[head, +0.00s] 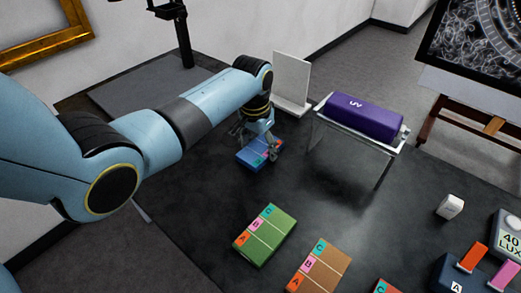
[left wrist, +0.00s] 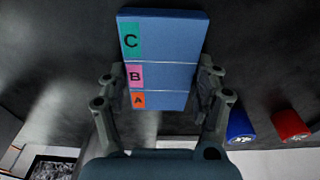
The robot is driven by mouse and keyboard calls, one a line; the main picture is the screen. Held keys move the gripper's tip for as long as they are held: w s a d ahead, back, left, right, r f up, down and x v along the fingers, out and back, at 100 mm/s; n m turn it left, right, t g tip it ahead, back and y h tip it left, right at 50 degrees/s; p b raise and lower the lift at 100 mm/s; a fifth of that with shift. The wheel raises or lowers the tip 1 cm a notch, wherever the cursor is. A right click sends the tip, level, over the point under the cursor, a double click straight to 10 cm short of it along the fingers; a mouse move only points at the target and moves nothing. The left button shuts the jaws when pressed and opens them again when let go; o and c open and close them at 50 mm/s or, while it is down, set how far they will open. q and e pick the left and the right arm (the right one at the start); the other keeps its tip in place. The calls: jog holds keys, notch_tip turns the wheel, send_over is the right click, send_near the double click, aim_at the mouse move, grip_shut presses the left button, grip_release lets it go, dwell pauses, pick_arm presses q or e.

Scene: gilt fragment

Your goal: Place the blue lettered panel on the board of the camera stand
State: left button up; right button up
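The blue lettered panel (head: 252,158) is at the table's far left-middle in the head view, partly covered by my left gripper (head: 258,140). In the left wrist view the blue panel (left wrist: 165,45) shows letters C, B and A on green, pink and orange patches. My left gripper's fingers (left wrist: 162,88) are at its two long sides, very close to the edges; I cannot tell whether they press on it. The camera stand (head: 185,45) is a black post over a grey board (head: 140,95) at the upper left, with bare surface showing. My right gripper is not in view.
A white upright plate (head: 291,80) stands behind the left gripper. A purple UV lamp (head: 365,115) rests on a clear stand to the right. Green (head: 265,235) and brown (head: 320,268) lettered panels lie in front. A small white block (head: 450,206) is at right.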

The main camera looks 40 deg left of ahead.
pick_arm(q)
jog(key=c, duration=0.8)
jog(key=shift+o, duration=0.2)
